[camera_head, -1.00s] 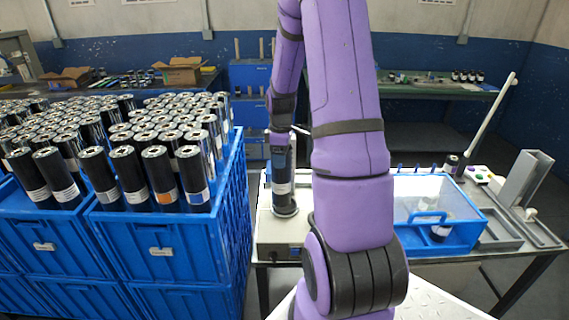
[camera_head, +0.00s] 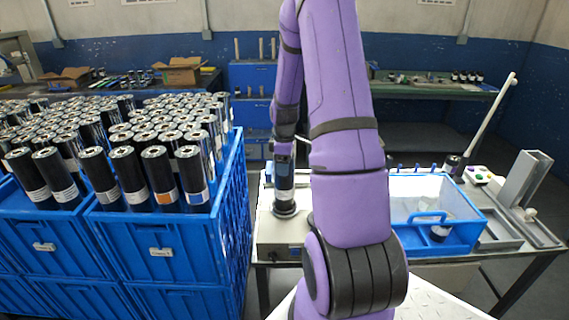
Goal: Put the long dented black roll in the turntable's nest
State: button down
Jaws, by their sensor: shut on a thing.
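A black roll (camera_head: 284,195) with a pale label band stands upright on the turntable's round nest (camera_head: 285,214), on a pale box at the left end of the worktable. My gripper (camera_head: 284,152) is above and around the roll's upper part, shut on it. The fingers are small and dark here, and the roll's top is hidden by them. Whether the roll's foot is fully seated in the nest cannot be told. The dent is not visible.
Blue crates (camera_head: 165,238) packed with upright black rolls (camera_head: 163,175) stand close at the left. A blue-framed clear-lidded box (camera_head: 437,228), an upright grey channel (camera_head: 525,178) and a slanted white rod (camera_head: 490,112) are on the right of the worktable. My purple arm covers its middle.

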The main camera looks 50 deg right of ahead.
jog(key=shift+c, duration=0.7)
grip_release()
notch_tip(320, 180, up, 12)
jog(key=shift+r, duration=0.1)
jog(key=s+a+r+m+t, duration=0.2)
jog(key=s+a+r, duration=0.3)
jog(key=a+r, duration=0.55)
jog(key=s+a+r+m+t, duration=0.15)
jog(key=s+a+r, duration=0.4)
jog(key=a, duration=0.85)
jog(key=s+a+r+m+t, duration=0.1)
jog(key=s+a+r+m, duration=0.1)
jog(key=s+a, duration=0.4)
jog(key=shift+s+a+m+t, duration=0.25)
jog(key=shift+s+m+t, duration=0.15)
jog(key=shift+s, duration=0.65)
jog(key=shift+r, duration=0.1)
